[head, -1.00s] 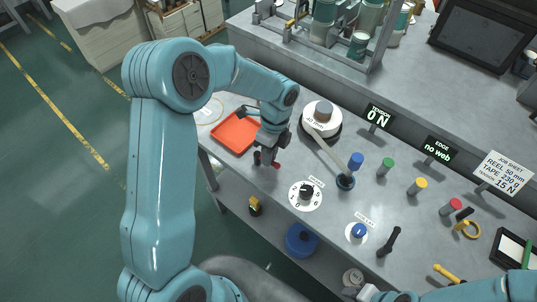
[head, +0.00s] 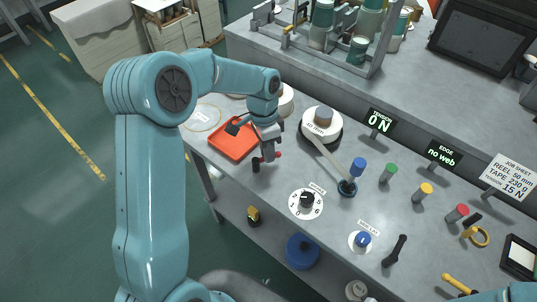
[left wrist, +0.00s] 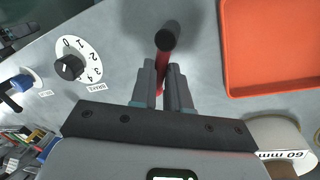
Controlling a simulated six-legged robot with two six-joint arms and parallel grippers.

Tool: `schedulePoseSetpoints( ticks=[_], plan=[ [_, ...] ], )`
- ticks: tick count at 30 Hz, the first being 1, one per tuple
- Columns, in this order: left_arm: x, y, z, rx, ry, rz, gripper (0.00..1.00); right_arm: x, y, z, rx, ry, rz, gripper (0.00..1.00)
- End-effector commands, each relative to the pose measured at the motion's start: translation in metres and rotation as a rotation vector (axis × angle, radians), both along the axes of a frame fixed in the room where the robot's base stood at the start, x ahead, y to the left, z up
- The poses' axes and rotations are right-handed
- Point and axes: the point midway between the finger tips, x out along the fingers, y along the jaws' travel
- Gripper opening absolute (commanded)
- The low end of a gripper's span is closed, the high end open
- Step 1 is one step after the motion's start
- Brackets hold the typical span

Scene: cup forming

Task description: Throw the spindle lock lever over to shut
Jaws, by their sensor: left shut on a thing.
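The spindle lock lever is a short red lever (head: 278,154) on the grey bench beside the orange tray, partly hidden by my fingers in the head view. In the left wrist view the red lever (left wrist: 166,64) runs up between the fingertips, with a black end beyond them. My left gripper (head: 262,161) is low over the bench and shut on the lever; its fingers also show in the left wrist view (left wrist: 165,80). My right gripper is out of view; only part of my right arm shows at the bottom right.
The orange tray (head: 224,143) is close to the left gripper. A white reel (head: 320,122) stands right of it, with a dancer arm (head: 328,160) nearby. The brake dial (head: 305,204) and blue knob (head: 363,240) lie nearer the front edge. Coloured pegs stand farther right.

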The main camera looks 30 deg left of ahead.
Motion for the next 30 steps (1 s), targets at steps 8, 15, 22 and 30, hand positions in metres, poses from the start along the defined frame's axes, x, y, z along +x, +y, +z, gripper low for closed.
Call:
schedulePoseSetpoints(
  ticks=[8,15,22,30],
  plan=[
    [0.006,0.011,0.003,0.002,-0.016,0.250,0.00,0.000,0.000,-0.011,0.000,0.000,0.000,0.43],
    [0.007,0.016,0.004,0.002,-0.017,0.411,0.00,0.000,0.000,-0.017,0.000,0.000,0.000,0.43],
    [0.007,0.020,0.005,0.002,-0.017,0.502,0.00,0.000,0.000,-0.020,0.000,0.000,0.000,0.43],
    [0.007,0.021,0.005,0.001,-0.018,0.541,0.00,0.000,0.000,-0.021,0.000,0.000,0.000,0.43]
  ],
)
